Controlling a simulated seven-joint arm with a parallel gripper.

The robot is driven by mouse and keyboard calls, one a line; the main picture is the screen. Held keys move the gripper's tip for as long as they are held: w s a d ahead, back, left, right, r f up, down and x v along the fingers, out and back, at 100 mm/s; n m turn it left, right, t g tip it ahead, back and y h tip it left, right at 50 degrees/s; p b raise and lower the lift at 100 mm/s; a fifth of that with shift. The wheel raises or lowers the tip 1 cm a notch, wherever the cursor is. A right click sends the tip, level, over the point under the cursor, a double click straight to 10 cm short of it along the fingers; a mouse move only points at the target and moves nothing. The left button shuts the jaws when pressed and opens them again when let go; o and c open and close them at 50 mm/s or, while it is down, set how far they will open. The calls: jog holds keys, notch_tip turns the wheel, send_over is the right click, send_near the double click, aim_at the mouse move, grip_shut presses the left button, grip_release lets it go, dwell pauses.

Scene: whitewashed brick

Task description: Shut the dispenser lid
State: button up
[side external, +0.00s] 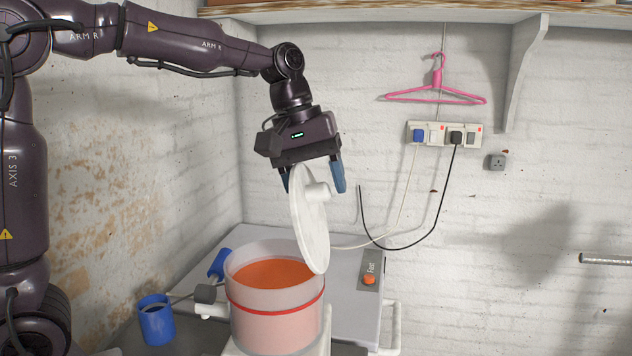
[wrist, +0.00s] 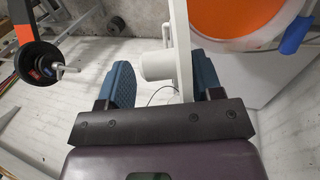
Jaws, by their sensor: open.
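The dispenser (side external: 272,328) is a pale pink, see-through round tub with a red band and orange contents, open at the top. Its white round lid (side external: 307,235) stands steeply tilted, its lower edge at the tub's right rim. A white knob (side external: 318,192) sticks out from the lid's right face. My gripper (side external: 313,184) points down over the lid's upper part, its blue fingers open. In the wrist view the lid (wrist: 181,50) shows edge-on between the spread fingers of my gripper (wrist: 165,82), with the knob (wrist: 155,66) beside it. Contact with the fingers is unclear.
A blue cup (side external: 156,322) stands left of the dispenser. A blue-handled part (side external: 218,264) sticks out at the tub's left. A grey panel with an orange knob (side external: 369,280) is at right. Cables hang from the wall sockets (side external: 444,135) behind. The air right of the lid is free.

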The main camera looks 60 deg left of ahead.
jog(key=shift+c, duration=0.4)
grip_shut()
jog(key=shift+s+a, duration=0.1)
jog(key=shift+s, duration=0.05)
jog(key=shift+s+a+t+h, duration=0.45)
jog(key=shift+s+t+h, duration=0.05)
jog(key=shift+s, duration=0.05)
jog(key=s+a+f+t+h, duration=0.3)
jog(key=s+f+t+h, duration=0.1)
jog(key=s+a+f+t+h, duration=0.2)
jog(key=t, duration=0.1)
jog(key=shift+s+a+f, duration=0.15)
jog(key=shift+a+f, duration=0.15)
jog(key=shift+f, duration=0.05)
jog(key=shift+s+a+f+t+h, duration=0.2)
jog(key=shift+f+t+h, duration=0.25)
jog(key=shift+f+t, duration=0.15)
jog(key=shift+s+a+f+t+h, duration=0.15)
jog(key=shift+s+f+t+h, duration=0.05)
jog(key=shift+f+t+h, duration=0.35)
